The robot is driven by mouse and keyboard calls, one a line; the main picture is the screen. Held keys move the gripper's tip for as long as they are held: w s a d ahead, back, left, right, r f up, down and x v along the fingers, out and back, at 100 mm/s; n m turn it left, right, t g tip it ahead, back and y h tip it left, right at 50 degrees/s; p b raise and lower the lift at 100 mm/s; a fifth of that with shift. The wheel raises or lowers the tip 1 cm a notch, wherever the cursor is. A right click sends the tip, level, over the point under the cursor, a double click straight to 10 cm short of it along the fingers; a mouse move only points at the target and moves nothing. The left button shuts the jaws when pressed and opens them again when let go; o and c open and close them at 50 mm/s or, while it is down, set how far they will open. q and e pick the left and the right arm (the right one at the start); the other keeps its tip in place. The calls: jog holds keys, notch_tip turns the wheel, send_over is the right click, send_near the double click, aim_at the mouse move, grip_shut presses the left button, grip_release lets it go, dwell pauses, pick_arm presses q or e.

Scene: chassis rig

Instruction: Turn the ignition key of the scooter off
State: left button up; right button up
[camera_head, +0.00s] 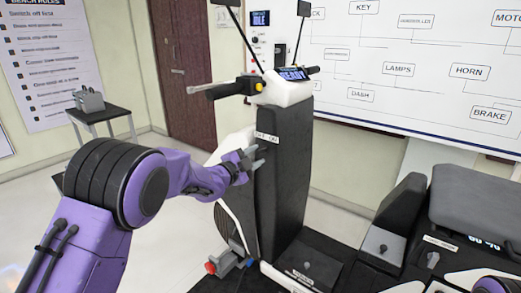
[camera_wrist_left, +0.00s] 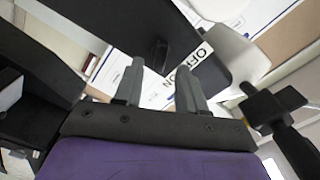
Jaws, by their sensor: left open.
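The scooter (camera_head: 282,185) stands in the middle of the head view, with a dark front panel and white trim. A white OFF / ON label (camera_head: 267,138) is on its panel; it also shows in the left wrist view (camera_wrist_left: 192,66). A small dark upright piece, seemingly the ignition key (camera_wrist_left: 158,52), stands out from the panel beside the label. I cannot tell which word it points to. My left gripper (camera_head: 255,158) is open just below the label. In the left wrist view its fingers (camera_wrist_left: 159,88) are spread, with the key beyond the gap, apparently untouched.
The handlebar (camera_head: 232,89) with dash display (camera_head: 293,74) and mirrors is above my left gripper. A black seat unit (camera_head: 475,205) is at the right. A small table (camera_head: 98,113) with a grey device stands at the back left. A whiteboard (camera_head: 430,40) is behind.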

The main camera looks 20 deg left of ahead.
aim_at(262, 152)
pick_arm(q)
jog(key=shift+x, duration=1.75)
grip_shut()
jog(key=shift+p, duration=0.3)
